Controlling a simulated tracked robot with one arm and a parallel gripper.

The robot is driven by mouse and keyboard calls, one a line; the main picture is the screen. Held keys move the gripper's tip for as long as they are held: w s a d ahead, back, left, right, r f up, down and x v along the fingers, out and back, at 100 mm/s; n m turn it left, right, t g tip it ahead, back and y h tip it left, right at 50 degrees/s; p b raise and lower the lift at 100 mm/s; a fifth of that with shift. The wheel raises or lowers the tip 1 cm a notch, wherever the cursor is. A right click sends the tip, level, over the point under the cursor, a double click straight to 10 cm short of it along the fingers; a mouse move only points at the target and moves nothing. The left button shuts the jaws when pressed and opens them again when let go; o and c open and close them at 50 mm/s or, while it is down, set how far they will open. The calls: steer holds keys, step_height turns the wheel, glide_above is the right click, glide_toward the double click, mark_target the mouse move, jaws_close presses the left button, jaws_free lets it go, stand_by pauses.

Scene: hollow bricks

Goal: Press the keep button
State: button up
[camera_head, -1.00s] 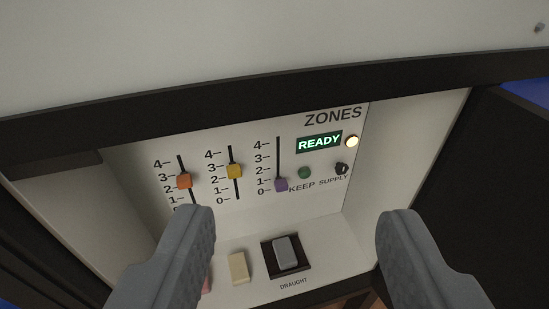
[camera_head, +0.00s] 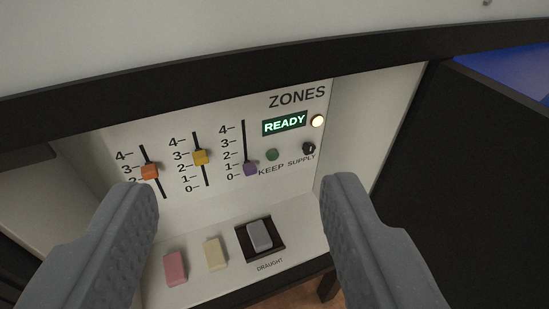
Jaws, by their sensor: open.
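The green round keep button (camera_head: 272,155) is on the back panel, just above the printed word KEEP. It sits below the lit READY display (camera_head: 285,124) and left of the black supply knob (camera_head: 308,148). My gripper (camera_head: 240,190) is open and empty. Its two grey fingers stand wide apart in front of the panel, and the button shows between them, nearer the right finger. I see no contact between the fingers and the button.
Orange (camera_head: 149,172), yellow (camera_head: 200,157) and purple (camera_head: 250,168) sliders stand left of the button. A pink block (camera_head: 175,267), a cream block (camera_head: 215,253) and the grey draught switch (camera_head: 260,235) are on the lower ledge. A dark frame (camera_head: 200,79) borders the recess above.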

jaws_close()
stand_by(1.5)
